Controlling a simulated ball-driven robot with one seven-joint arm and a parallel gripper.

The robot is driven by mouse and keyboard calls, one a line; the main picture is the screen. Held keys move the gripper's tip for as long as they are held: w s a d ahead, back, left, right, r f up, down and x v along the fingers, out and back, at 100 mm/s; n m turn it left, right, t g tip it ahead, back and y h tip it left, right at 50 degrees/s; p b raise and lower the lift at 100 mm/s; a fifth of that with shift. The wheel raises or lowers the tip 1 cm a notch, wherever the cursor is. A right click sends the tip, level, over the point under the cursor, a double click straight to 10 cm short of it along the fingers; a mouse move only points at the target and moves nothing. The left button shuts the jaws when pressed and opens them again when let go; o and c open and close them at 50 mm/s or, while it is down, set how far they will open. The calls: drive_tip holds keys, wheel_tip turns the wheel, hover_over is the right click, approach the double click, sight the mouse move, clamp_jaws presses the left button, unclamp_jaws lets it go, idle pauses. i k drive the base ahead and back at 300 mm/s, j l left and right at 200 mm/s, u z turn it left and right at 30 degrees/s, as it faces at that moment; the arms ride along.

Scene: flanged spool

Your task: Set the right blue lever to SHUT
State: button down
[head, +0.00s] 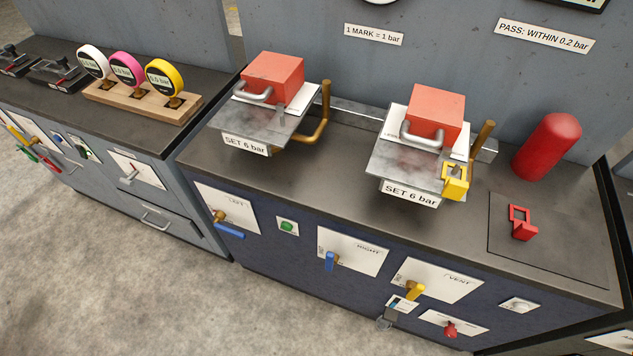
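The right blue lever (330,263) is on the front of the dark blue cabinet, on a white plate (362,255) marked RIGHT. Its handle hangs down from a brass hub near the plate's left end. Smaller position markings on the plate are too small to read. The left blue lever (229,232) is on its own plate (228,205) further left, its handle pointing right and slightly down. My gripper is not visible in the head view, and nothing touches the right lever.
A yellow lever (415,291) on the VENT plate and a red knob (451,330) are to the right. A green button (288,227) lies between the blue levers. Red blocks (273,77) (436,109) on metal plates stand on the worktop. Grey floor (120,270) in front is clear.

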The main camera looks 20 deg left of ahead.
sight(331, 258)
drive_tip(key=u, duration=0.65)
drive_tip(key=i+j+u, duration=0.35)
drive_tip(key=k+j, duration=0.05)
